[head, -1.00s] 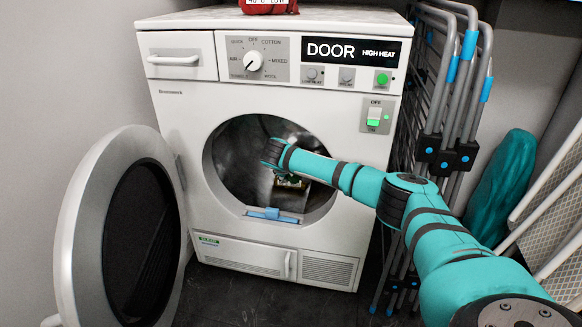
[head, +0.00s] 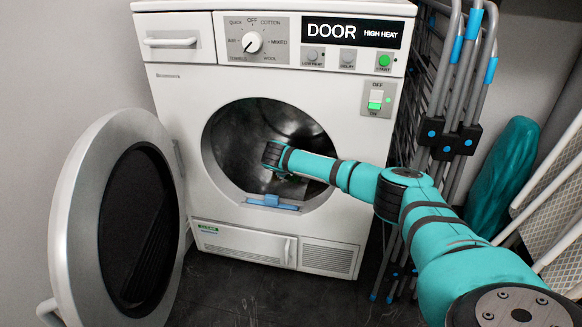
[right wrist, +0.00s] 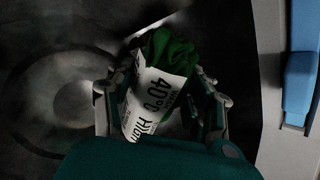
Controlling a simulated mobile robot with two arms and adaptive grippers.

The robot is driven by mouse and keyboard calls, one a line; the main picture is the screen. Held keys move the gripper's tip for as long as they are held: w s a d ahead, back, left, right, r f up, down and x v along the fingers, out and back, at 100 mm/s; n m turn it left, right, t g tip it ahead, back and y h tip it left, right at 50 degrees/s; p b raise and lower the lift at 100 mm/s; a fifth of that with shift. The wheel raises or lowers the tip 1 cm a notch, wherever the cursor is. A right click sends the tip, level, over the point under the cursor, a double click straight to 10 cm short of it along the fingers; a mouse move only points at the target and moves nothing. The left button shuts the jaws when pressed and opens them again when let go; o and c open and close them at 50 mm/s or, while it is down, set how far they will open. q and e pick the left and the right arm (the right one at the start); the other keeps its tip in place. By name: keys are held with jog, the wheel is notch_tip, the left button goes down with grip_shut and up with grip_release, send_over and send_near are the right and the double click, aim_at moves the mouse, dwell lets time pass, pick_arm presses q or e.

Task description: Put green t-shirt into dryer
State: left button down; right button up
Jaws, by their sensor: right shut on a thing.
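The white dryer (head: 180,110) stands ahead, with its round door (head: 70,235) swung open to the left. The blue latch piece (head: 272,202) sits at the lower rim of the opening. My right arm reaches through the opening into the metal drum (head: 240,145). In the right wrist view, my right gripper (right wrist: 165,85) is shut on the green t-shirt (right wrist: 180,52), a bunched dark green cloth with a white tag reading 40° and HIGH. In the head view the gripper is mostly hidden behind my wrist. My left gripper is not in view.
The dryer's panel has a dial (head: 252,42), a display (head: 352,32) reading DOOR HIGH HEAT, a green button and a switch (head: 376,100). A folded drying rack (head: 455,130) and an ironing board (head: 500,175) stand at the right. Dark floor lies in front.

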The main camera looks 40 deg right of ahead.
jog(key=o, duration=1.3)
jog(key=v, duration=1.2)
jog(key=shift+s+f, duration=0.1)
